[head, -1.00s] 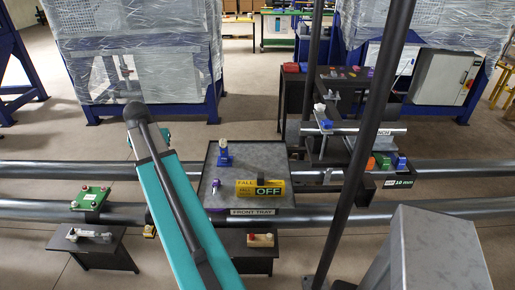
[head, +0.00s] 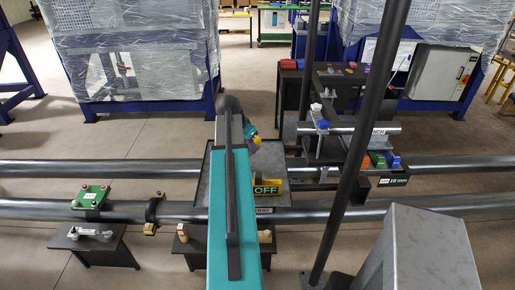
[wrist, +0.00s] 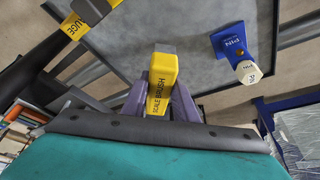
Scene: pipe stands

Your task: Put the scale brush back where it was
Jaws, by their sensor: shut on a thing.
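The scale brush (wrist: 160,85), a yellow block with black lettering, is upright in the middle of the wrist view. The purple fingers of my gripper (wrist: 160,103) are shut on it from both sides. The grey tray surface shows behind it; I cannot tell whether the brush touches it. In the head view my teal arm covers the left part of the front tray (head: 222,185), and the brush cannot be made out there. A blue pin holder with a white cap (wrist: 235,52) stands on the tray, to the right of the brush in the wrist view.
A yellow and black block marked OFF (head: 266,188) sits on the tray. A yellow-labelled gauge (wrist: 80,20) is at upper left in the wrist view. A green fitting (head: 92,197) is on the left pipe. A dark upright post (head: 360,140) stands right of the tray.

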